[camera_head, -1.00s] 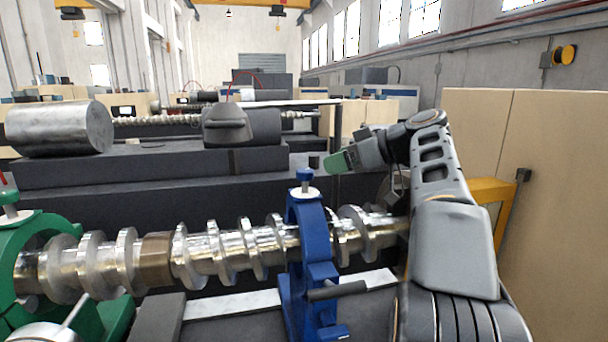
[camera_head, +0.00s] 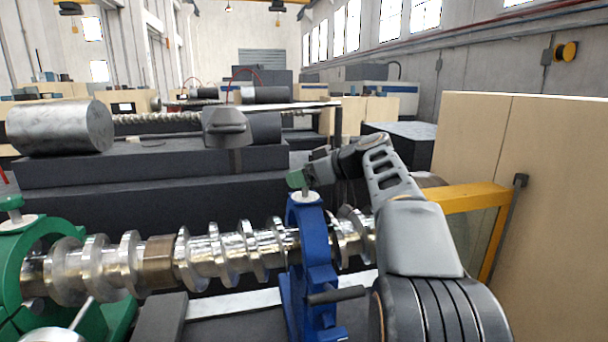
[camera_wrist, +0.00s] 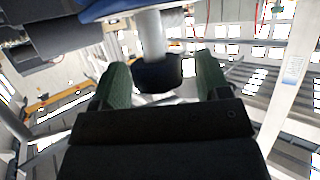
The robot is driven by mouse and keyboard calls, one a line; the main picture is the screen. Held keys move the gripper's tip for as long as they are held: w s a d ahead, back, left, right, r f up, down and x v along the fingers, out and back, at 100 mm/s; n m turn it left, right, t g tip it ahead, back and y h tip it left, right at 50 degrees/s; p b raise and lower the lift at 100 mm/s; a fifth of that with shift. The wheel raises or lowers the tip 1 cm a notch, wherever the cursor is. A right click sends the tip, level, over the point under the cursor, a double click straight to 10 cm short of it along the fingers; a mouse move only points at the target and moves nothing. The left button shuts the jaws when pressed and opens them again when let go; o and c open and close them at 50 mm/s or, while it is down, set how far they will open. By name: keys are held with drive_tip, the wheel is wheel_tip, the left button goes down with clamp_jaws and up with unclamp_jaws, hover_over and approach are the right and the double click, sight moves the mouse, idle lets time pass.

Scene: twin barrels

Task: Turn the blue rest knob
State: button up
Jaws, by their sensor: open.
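The blue rest (camera_head: 316,255) stands around the shiny shaft (camera_head: 220,258), with a pale stem on its top. In the head view, my gripper (camera_head: 297,179) is at the top of this stem, and its green fingers hide the knob. In the wrist view, the knob (camera_wrist: 157,73) looks dark and sits at the end of the pale stem (camera_wrist: 152,38), between the two green fingers of my gripper (camera_wrist: 163,68). The fingers are open, with gaps visible on both sides of the knob. Part of the blue rest (camera_wrist: 110,8) shows at the wrist view's top edge.
A green rest (camera_head: 15,245) with its own green knob (camera_head: 11,203) holds the shaft's left end. A dark handle (camera_head: 337,292) sticks out from the blue rest. A yellow frame (camera_head: 470,197) and beige panels (camera_head: 530,180) stand at the right. A metal cylinder (camera_head: 60,127) lies behind.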

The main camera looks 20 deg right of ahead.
drive_tip(key=shift+c, duration=0.3)
drive_tip(key=c, duration=0.9)
drive_tip(key=shift+o, duration=0.2)
drive_tip(key=shift+f+b, duration=0.1)
drive_tip(key=shift+b, duration=0.35)
